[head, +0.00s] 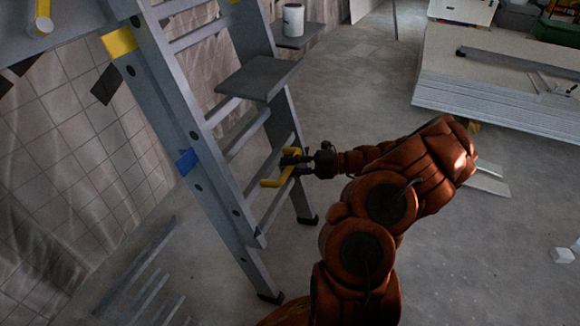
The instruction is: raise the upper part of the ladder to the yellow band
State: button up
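A grey ladder (217,222) stands upright and tilted at the left of the head view. A yellow band (118,42) is wrapped on its left rail near the top, and a blue band (186,161) sits lower on the same rail. An inner section (205,150) with rungs runs along it and ends above the floor; its top is out of view. A yellow handle (272,183) juts out low on the ladder's right side. My gripper (290,159) is at this handle, its dark fingers overlapping the upright bar. Whether they are closed on it is unclear.
A grey platform (257,78) juts from the ladder above the handle. A white tub (293,20) stands on a grey surface behind. Stacked panels (480,105) lie at the upper right. Strips (150,285) lie at lower left. The floor right of my arm is mostly clear.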

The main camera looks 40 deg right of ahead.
grip_shut()
jog(key=shift+r, duration=0.1)
